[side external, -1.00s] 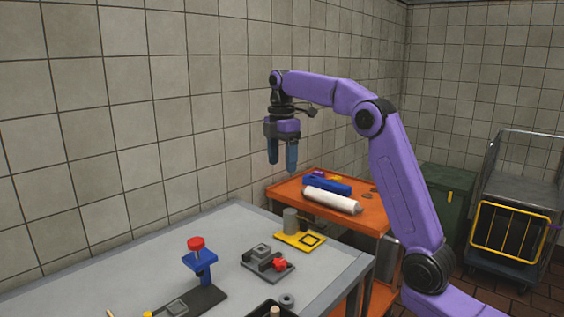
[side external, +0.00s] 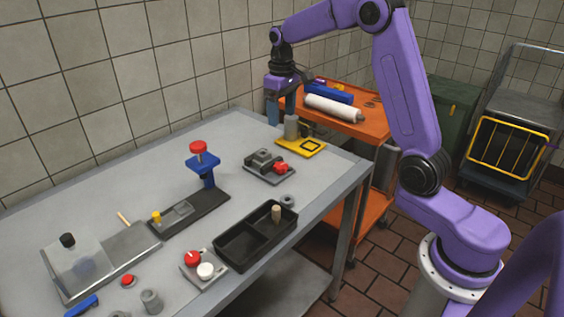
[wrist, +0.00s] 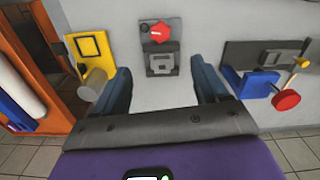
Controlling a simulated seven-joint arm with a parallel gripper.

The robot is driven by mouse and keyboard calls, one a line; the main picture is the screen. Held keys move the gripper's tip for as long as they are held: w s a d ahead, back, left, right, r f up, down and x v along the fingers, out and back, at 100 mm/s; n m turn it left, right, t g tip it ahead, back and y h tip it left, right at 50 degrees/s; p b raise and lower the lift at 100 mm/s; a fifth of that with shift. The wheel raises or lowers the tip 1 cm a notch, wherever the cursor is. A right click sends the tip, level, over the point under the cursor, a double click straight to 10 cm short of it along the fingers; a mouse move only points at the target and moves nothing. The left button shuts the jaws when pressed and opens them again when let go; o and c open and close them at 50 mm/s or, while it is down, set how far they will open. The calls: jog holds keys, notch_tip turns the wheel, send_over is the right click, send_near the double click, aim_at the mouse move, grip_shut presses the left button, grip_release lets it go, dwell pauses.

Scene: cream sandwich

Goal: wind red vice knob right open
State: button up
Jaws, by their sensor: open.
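The small grey vice (side external: 264,161) sits on a dark base plate toward the far right of the table in the side view. Its red lobed knob (side external: 281,168) is on the right side of the vice. In the wrist view the red knob (wrist: 160,32) is at the top centre, with the grey vice block (wrist: 161,64) just below it. How far apart the vice jaws stand is too small to tell. My gripper (side external: 281,116) is open and empty, fingers down, behind the vice and apart from it. In the wrist view its blue fingers (wrist: 161,75) spread either side of the vice.
A grey cylinder (side external: 291,127) stands close to my fingers on a yellow plate (side external: 313,149). A blue press with a red top (side external: 203,163) stands left of the vice. A black tray (side external: 236,249) and grey ring (side external: 288,201) lie in front. An orange cart (side external: 349,123) adjoins the table.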

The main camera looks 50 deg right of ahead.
aim_at(282, 165)
notch_tip(282, 165, down, 17)
dwell(0.5)
jog(key=c, duration=1.1)
jog(key=shift+o, duration=0.2)
jog(key=shift+n, duration=1.6)
jog(key=o, duration=1.1)
jog(key=shift+c, duration=0.2)
jog(key=shift+r, duration=0.1)
notch_tip(282, 165, up, 17)
jog(key=shift+r, duration=0.15)
